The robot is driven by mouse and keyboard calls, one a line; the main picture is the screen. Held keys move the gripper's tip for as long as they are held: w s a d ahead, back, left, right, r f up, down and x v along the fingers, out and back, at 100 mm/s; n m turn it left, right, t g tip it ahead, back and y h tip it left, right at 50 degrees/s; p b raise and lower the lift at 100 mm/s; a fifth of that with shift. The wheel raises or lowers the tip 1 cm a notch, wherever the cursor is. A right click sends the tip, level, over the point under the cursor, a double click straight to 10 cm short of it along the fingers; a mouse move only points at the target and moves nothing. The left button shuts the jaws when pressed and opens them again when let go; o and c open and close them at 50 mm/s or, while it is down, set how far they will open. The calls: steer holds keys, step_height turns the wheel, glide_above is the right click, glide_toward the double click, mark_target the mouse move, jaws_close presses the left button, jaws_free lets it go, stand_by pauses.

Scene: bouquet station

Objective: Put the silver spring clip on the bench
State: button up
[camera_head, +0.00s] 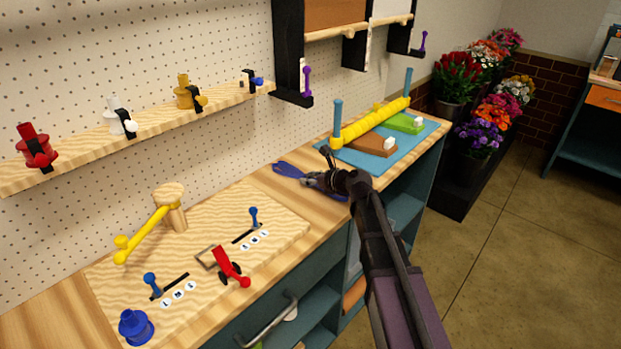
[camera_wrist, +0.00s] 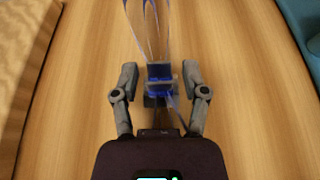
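My gripper (camera_head: 318,168) is low over the bench top (camera_head: 262,183), near its middle. In the wrist view its two fingers (camera_wrist: 160,78) stand apart, one on each side of a small blue and grey piece (camera_wrist: 159,72), with gaps on both sides. Thin, see-through bluish loops run from this piece toward the top of the picture. In the head view a flat blue thing (camera_head: 288,170) lies beside the fingers, partly hidden by them. I cannot clearly tell a silver spring clip apart in either view; whether the grey part is one is unclear.
A wooden board (camera_head: 205,240) with levers and a yellow mallet-like arm (camera_head: 145,235) lies left. A blue mat (camera_head: 378,150) with a yellow roller (camera_head: 372,122) lies right. A wall shelf (camera_head: 148,128) holds red, white, yellow and dark pieces. Flower pots stand beyond the bench end.

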steer(key=shift+r, duration=0.15)
steer(key=shift+s+d+r+p, duration=0.15)
steer(key=shift+p, duration=0.15)
steer(key=p+v, duration=0.4)
steer(key=v, duration=0.7)
steer(key=shift+s+d+r, duration=0.1)
steer(key=shift+s+d, duration=0.05)
steer(key=shift+d, duration=0.05)
stand_by(0.6)
